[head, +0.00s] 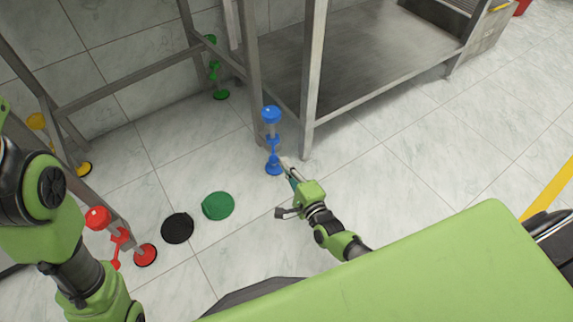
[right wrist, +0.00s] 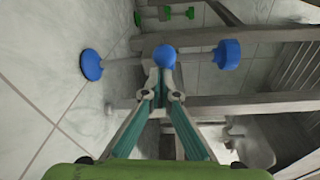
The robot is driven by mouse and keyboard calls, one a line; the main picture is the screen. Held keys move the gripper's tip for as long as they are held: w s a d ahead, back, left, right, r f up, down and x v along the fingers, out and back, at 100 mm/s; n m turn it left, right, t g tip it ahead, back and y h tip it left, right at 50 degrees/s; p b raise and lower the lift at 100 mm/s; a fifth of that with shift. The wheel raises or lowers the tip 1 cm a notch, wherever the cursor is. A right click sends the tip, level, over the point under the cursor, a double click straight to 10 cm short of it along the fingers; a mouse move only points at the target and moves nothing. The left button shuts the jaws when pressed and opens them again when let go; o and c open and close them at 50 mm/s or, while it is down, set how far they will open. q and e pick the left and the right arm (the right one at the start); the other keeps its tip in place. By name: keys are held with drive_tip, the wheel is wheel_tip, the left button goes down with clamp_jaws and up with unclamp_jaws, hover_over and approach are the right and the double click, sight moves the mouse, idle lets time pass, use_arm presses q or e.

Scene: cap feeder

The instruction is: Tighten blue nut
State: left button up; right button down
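The blue nut (right wrist: 164,56) sits partway along a blue-ended stand; in the head view it is a small blue part (head: 273,140) on the upright post. The stand has a round blue base (head: 276,169) on the floor and a blue top (head: 271,114). My right gripper (head: 287,164) reaches the post from the lower right. In the right wrist view its fingertips (right wrist: 164,76) are close together, one on each side of the blue nut, and appear shut on it. The fingertips' contact is partly hidden. My left arm shows at the left of the head view, but its gripper is not visible.
A metal shelf (head: 365,65) stands close behind and right of the blue stand. A red stand (head: 120,238), a green stand (head: 215,73) and a yellow cap (head: 37,121) stand around. Black (head: 177,228) and green (head: 218,205) discs lie on the floor. Floor at right is clear.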

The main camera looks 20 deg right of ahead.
drive_tip(key=shift+a+r, duration=0.15)
drive_tip(key=shift+a, duration=0.4)
drive_tip(key=shift+a+r, duration=0.15)
drive_tip(key=shift+a, duration=0.4)
wheel_tip(320, 180, up, 10)
drive_tip(key=d, duration=0.2)
drive_tip(key=shift+f, duration=0.25)
